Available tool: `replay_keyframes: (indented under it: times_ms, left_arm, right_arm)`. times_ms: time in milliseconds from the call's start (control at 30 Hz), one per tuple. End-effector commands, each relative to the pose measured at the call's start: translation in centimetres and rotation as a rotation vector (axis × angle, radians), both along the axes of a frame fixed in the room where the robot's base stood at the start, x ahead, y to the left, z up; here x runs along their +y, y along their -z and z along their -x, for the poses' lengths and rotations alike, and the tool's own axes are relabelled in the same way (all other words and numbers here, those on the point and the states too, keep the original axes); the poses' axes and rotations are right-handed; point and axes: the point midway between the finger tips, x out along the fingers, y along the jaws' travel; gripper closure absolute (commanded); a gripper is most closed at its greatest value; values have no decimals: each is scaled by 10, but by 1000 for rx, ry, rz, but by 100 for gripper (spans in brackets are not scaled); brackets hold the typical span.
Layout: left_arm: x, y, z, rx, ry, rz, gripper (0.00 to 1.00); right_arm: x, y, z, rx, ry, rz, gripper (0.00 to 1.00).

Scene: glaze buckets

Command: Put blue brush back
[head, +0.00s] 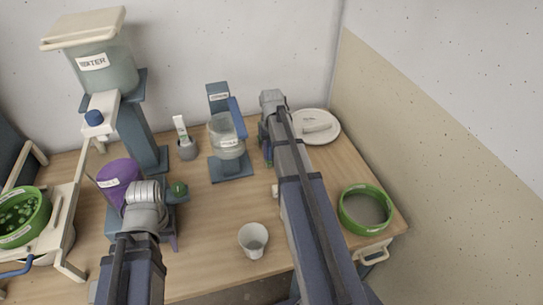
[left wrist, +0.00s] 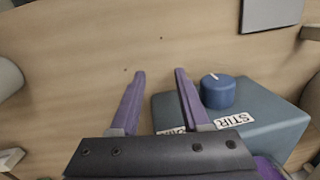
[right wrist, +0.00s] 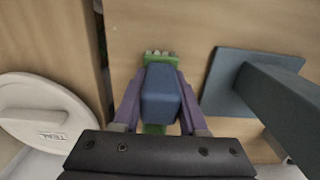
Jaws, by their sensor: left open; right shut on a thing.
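My right gripper (right wrist: 160,85) is shut on a blue block-shaped piece, which I take to be the blue brush (right wrist: 160,100). Green parts show beyond and below the blue piece; a row of small pale bumps lines the far end. I cannot tell whether the green is part of the brush. In the head view the right arm reaches over the back of the table and largely hides the held piece. My left gripper (left wrist: 160,72) is open and empty, pointing at bare wood beside a teal box labelled STIR (left wrist: 262,128) with a blue knob (left wrist: 217,91).
A clear jar (head: 227,138) on a teal stand is left of the right gripper. A white lid labelled TEAL (right wrist: 45,110) lies on its other side. A white cup (head: 253,240), a green-rimmed bowl (head: 366,209), a purple bucket (head: 118,178) and a water tank (head: 105,68) stand around.

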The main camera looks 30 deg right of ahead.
Motion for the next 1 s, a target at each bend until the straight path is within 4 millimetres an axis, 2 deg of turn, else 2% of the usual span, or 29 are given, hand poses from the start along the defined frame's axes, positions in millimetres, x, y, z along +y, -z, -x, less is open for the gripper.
replay_keyframes:
  times_ms: [300, 333, 567, 1000]
  left_arm:
    - [0, 3, 0, 0, 0, 0, 54]
    - [0, 2, 0, 0, 0, 0, 54]
    - [0, 1, 0, 0, 0, 0, 54]
    - [0, -4, 0, 0, 0, 0, 54]
  right_arm:
    - [0, 3, 0, 0, 0, 0, 100]
    - [0, 2, 0, 0, 0, 0, 56]
    - [0, 1, 0, 0, 0, 0, 30]
    - [0, -4, 0, 0, 0, 0, 28]
